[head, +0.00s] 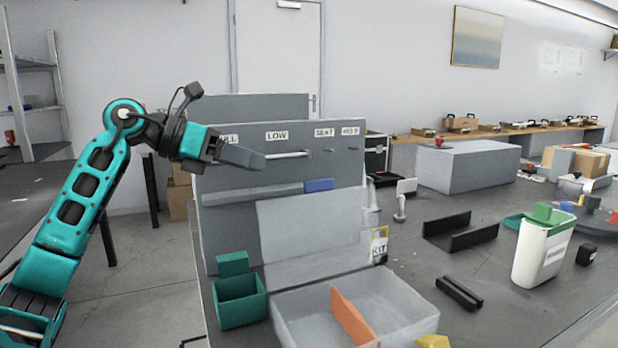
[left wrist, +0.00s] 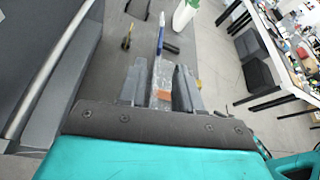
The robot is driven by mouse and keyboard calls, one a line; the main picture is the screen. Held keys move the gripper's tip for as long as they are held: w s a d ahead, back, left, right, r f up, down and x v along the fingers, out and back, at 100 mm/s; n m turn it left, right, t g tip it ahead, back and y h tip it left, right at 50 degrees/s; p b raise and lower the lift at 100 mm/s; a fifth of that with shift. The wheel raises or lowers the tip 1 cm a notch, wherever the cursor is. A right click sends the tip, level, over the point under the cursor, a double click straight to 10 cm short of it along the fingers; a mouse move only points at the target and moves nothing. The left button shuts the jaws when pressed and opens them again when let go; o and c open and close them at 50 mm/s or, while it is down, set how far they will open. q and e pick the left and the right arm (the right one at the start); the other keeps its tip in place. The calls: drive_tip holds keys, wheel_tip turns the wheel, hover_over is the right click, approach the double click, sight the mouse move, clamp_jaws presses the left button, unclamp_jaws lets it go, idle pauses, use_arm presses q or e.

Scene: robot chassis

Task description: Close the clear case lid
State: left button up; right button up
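The clear case (head: 405,325) stands on the table at the bottom middle of the head view, with an orange divider (head: 352,318) inside. Its clear lid (head: 310,235) stands raised at the back edge, in front of the grey panel. My left gripper (head: 252,157) is in the air in front of the panel, above and left of the lid, and touches neither lid nor case. In the left wrist view its two fingers (left wrist: 159,88) are apart with nothing held; the case (left wrist: 163,77) shows below, between them. My right gripper is not in view.
A labelled grey panel (head: 235,172) with a ledge rises behind the case. A green open box (head: 240,300) stands left of the case. To the right are a black channel (head: 460,238), a black bar (head: 459,292) and a white-green bin (head: 541,252). A yellow piece (head: 433,341) lies in front.

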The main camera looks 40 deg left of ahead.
use_arm(q)
drive_tip(key=p+x, duration=0.1)
drive_tip(key=x, duration=1.1)
drive_tip(key=shift+d, duration=0.1)
drive_tip(key=shift+c, duration=0.3)
clamp_jaws()
